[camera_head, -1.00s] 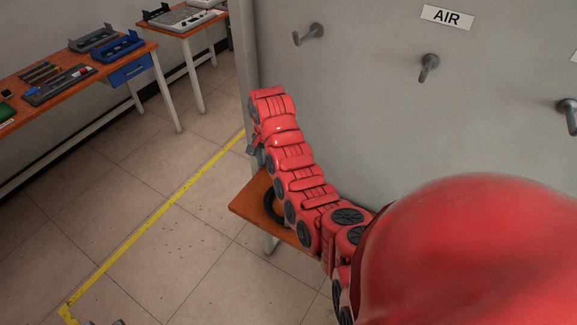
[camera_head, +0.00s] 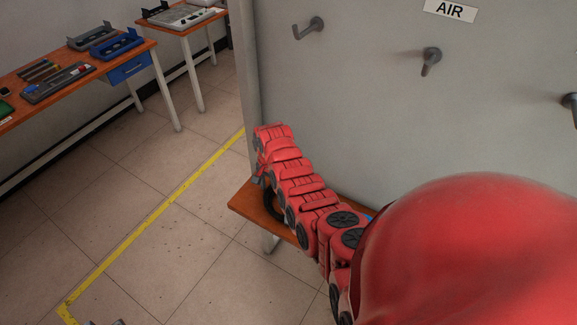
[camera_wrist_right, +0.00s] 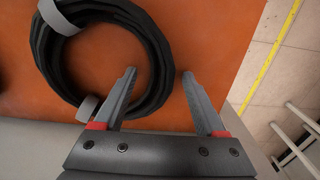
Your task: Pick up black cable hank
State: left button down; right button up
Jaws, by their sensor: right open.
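The black cable hank (camera_wrist_right: 47,62) is a coiled ring with grey ties, lying flat on an orange-brown tabletop (camera_wrist_right: 215,30). In the head view a dark part of the hank (camera_head: 272,203) shows beside my right arm, which hides the rest. My right gripper (camera_wrist_right: 158,76) is open and empty. In the wrist view its left finger overlaps the inside of the ring, its right finger lies outside, and the ring's right side shows between them. Its height above the hank is unclear. Small grey tips at the head view's bottom left edge may be my left gripper (camera_head: 105,322).
The small table (camera_head: 245,203) stands against a grey cabinet wall (camera_head: 370,110) with protruding hooks (camera_head: 431,60). A workbench (camera_head: 130,52) with trays stands at the far left. Floor with a yellow line (camera_head: 165,205) is clear between them.

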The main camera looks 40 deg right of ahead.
jog(key=shift+f, duration=0.3)
grip_shut()
dwell(0.4)
